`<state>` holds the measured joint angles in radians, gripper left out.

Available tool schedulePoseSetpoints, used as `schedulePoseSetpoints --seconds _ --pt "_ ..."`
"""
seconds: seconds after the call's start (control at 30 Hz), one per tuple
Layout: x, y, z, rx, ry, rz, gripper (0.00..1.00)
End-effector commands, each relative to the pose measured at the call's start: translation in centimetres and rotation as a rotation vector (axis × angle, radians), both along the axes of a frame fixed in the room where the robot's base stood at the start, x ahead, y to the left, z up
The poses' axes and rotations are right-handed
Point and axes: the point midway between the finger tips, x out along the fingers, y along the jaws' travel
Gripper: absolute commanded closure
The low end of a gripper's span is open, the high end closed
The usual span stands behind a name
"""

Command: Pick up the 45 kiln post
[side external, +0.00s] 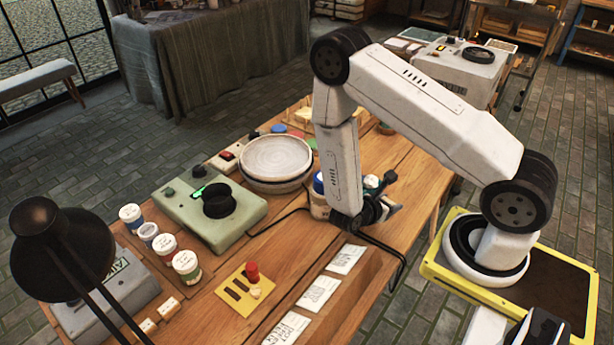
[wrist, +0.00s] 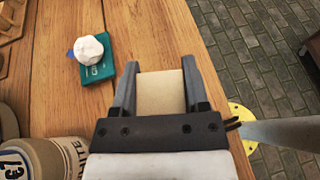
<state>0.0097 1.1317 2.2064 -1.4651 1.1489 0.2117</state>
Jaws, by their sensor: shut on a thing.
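In the wrist view, my gripper (wrist: 160,72) is shut on a plain beige block (wrist: 161,94), which looks like a kiln post. Its visible face shows no number, so I cannot tell whether it is the 45 post. The block sits between both fingers, over the wooden table near its right edge. In the side view, my gripper (side external: 380,207) is low over the right part of the table, and the block is not clearly visible there. I cannot tell whether it touches the table.
A teal card (wrist: 97,68) with a white lump (wrist: 89,48) lies left of my gripper. A labelled jar (wrist: 48,160) stands close by at lower left. Stacked plates (side external: 276,158) and a green device (side external: 208,205) stand further left. Paper cards (side external: 345,259) lie along the front.

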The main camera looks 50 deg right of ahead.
Motion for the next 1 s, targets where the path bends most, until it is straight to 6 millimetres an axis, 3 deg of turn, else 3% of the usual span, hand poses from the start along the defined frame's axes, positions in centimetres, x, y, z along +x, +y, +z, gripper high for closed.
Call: schedulePoseSetpoints --seconds 0.4,1.0 --pt "0.0 0.0 3.6 0.0 -0.001 0.001 1.0" --pt "0.0 0.0 4.1 -0.001 0.0 0.0 1.0"
